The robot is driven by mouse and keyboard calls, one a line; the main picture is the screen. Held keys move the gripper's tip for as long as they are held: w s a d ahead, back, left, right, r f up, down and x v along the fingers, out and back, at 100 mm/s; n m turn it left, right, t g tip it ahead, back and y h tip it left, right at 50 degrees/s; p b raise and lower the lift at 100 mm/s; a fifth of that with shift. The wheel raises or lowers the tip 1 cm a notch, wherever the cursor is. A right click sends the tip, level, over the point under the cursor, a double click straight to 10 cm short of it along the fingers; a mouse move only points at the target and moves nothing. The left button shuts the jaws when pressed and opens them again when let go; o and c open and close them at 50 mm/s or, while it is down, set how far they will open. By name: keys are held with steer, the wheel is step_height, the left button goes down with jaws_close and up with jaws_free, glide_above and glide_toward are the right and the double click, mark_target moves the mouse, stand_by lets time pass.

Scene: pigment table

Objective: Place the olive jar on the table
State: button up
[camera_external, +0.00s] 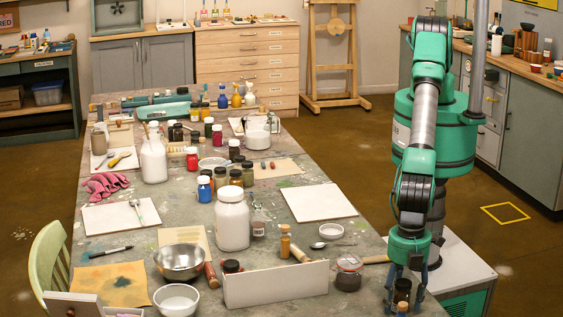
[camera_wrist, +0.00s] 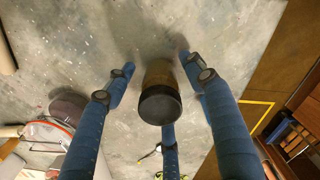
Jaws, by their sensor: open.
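The olive jar (camera_external: 402,290), a small dark olive-brown jar with a black lid, is at the near right corner of the table (camera_external: 375,300). It also shows in the wrist view (camera_wrist: 160,73), its lid towards the camera, above the grey tabletop. My gripper (camera_external: 404,296) points down around the jar. In the wrist view its blue fingers (camera_wrist: 157,80) are spread, with visible gaps between the fingertips and the jar. The gripper is open. The jar looks upright; whether its base touches the tabletop is hard to tell.
A large white jar (camera_external: 232,222), a steel bowl (camera_external: 180,262) and several small jars stand farther left. The table's right edge is close to my gripper.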

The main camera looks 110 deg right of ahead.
steer(key=shift+r, duration=0.2)
steer(key=shift+r+p, duration=0.3)
steer(key=shift+r, duration=5.65)
steer(key=shift+r, duration=0.1)
